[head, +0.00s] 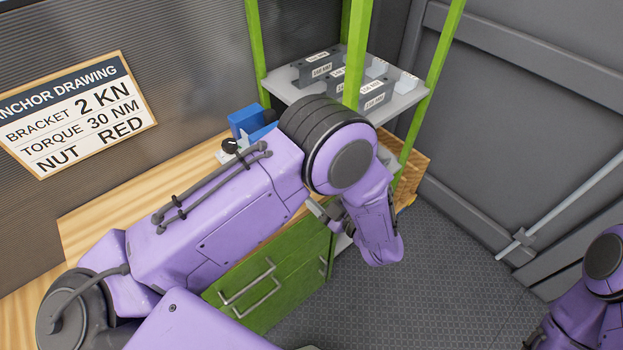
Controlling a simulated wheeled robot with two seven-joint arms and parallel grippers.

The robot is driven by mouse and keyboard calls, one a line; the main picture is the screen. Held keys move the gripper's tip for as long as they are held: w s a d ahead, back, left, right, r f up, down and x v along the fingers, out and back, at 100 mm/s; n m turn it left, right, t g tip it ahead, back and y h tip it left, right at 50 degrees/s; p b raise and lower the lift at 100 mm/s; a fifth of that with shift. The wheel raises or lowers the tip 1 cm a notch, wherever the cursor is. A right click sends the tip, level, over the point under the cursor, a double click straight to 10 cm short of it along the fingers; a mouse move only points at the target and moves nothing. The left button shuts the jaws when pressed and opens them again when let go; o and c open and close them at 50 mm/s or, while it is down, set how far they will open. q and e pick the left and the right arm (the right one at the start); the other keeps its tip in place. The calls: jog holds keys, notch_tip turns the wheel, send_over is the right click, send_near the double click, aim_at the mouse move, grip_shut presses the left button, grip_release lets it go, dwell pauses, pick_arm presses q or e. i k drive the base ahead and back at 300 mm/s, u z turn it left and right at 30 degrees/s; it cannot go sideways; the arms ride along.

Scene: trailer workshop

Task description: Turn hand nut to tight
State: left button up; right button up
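My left arm reaches in from the left across the workbench, and its large dark joint covers the middle of the bench. A small grey part (325,211) shows beside the arm's lower link; I cannot tell whether it belongs to my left gripper, and no fingertips are clear. A black round knob (229,146) shows at the back of the bench, next to a blue block (246,121); I cannot tell whether it is the hand nut. No red nut is visible. Part of my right arm shows at the lower right corner, with its gripper out of view.
The wooden workbench (110,225) has green drawers (270,290) below. A green-posted shelf (405,97) holds labelled grey brackets (318,68). A wall sign (78,115) reads bracket 2 KN, torque 30 NM, nut red. The dark floor (440,270) on the right is clear.

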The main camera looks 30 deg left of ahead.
aim_at(230, 146)
jog(key=k, duration=1)
